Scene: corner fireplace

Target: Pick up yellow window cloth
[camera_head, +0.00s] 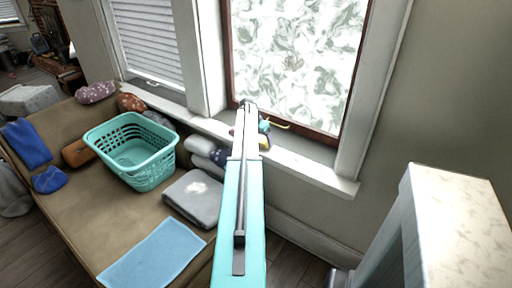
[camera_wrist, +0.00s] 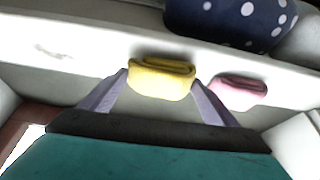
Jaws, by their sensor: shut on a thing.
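The yellow window cloth (camera_wrist: 161,79) is a small folded cloth that sits between the two fingers of my gripper (camera_wrist: 160,84) in the wrist view. The fingers touch it on its left and right sides, so my gripper is shut on it. In the head view my arm reaches away to the window sill (camera_head: 308,170), with its end at the sill under the window. A small yellow patch of the cloth (camera_head: 266,143) shows beside the arm's end there. Most of the cloth and the fingertips are hidden by the arm in that view.
A folded pink cloth (camera_wrist: 239,92) lies close to the right finger. A dotted dark blue cushion (camera_wrist: 232,20) is nearby. The couch (camera_head: 90,222) holds a teal basket (camera_head: 150,178), a grey folded blanket (camera_head: 193,205) and a blue cloth (camera_head: 152,257). A white block-like structure (camera_head: 462,215) stands at right.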

